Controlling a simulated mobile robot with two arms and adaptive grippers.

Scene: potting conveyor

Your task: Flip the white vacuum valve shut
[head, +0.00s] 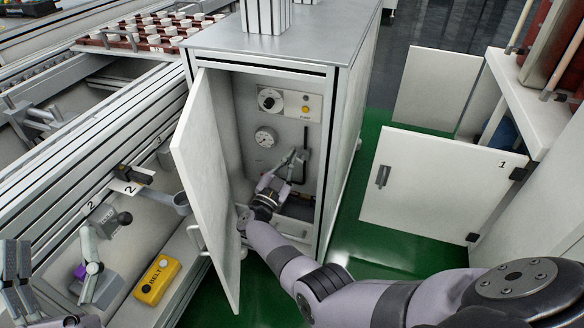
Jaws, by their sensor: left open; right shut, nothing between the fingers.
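An open cabinet (222,46) holds a pale panel (284,82) with a dial, a gauge and a black pipe. My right arm reaches in, and my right gripper (293,158) is shut and empty in front of the panel, close to the black pipe (304,150). I cannot clearly make out the white vacuum valve; the gripper covers part of the panel there. I cannot tell whether the gripper touches anything. My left gripper (52,245) is open and empty at the lower left, in front of the conveyor side, away from the cabinet.
The cabinet door (207,175) stands open left of my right arm. A black dial (269,100), a yellow button (305,110) and a round gauge (265,137) sit on the panel. A yellow box (158,280) lies at lower left. Green floor (375,140) is free to the right.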

